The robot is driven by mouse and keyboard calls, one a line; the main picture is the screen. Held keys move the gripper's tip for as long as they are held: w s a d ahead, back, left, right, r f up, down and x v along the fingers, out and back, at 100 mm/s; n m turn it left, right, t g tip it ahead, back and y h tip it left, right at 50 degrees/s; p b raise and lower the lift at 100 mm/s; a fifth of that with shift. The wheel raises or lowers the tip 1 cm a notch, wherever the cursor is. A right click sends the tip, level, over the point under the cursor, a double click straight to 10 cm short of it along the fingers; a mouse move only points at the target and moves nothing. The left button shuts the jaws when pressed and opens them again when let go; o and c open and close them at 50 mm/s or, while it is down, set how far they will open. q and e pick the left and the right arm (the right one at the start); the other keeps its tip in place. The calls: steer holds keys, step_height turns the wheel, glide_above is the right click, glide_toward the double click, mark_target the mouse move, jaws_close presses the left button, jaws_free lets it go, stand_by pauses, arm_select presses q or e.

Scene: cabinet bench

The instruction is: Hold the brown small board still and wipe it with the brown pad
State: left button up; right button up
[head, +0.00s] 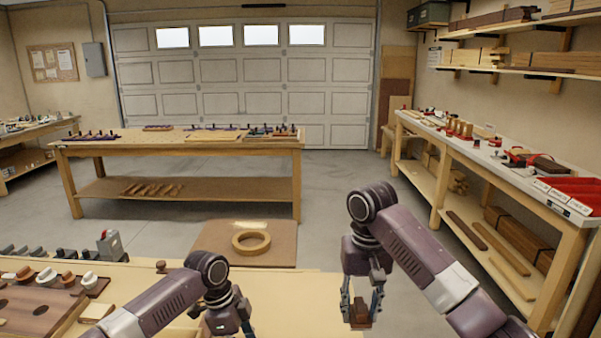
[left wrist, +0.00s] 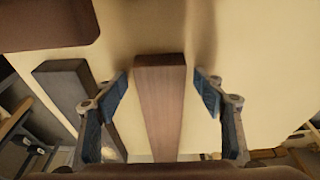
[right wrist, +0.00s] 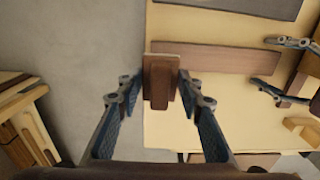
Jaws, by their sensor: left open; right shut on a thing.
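The brown small board (left wrist: 162,105) lies on the pale bench top and runs between the fingers of my left gripper (left wrist: 165,92). That gripper is open, with a gap on both sides of the board. In the right wrist view the board (right wrist: 228,58) lies crosswise, and my left gripper (right wrist: 285,66) is around its right end. My right gripper (right wrist: 157,88) is shut on the brown pad (right wrist: 160,84), close to the board's left end; I cannot tell whether they touch. In the head view the right gripper (head: 361,306) is at the right, and the board is hidden there.
Tools (head: 109,244) line the bench's left. Open floor lies past the bench edge.

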arm_select(q)
steer(key=shift+d+r+p+v, duration=0.1)
steer(key=shift+d+p+v, duration=0.2)
steer(key=shift+p+v, duration=0.85)
steer(key=shift+d+r+p+v, duration=0.1)
steer(key=shift+d+p+v, duration=0.15)
steer(key=shift+p+v, duration=0.9)
steer(key=shift+d+p+v, duration=0.3)
steer(key=shift+p+v, duration=0.8)
steer(key=shift+v, duration=0.1)
arm_select(e)
steer(key=shift+r, duration=3.5)
arm_select(q)
steer(key=shift+a+r, duration=0.1)
steer(key=shift+r, duration=0.15)
arm_select(e)
steer(key=shift+f, duration=0.1)
arm_select(q)
steer(key=v, duration=1.1)
steer(key=shift+r, duration=0.15)
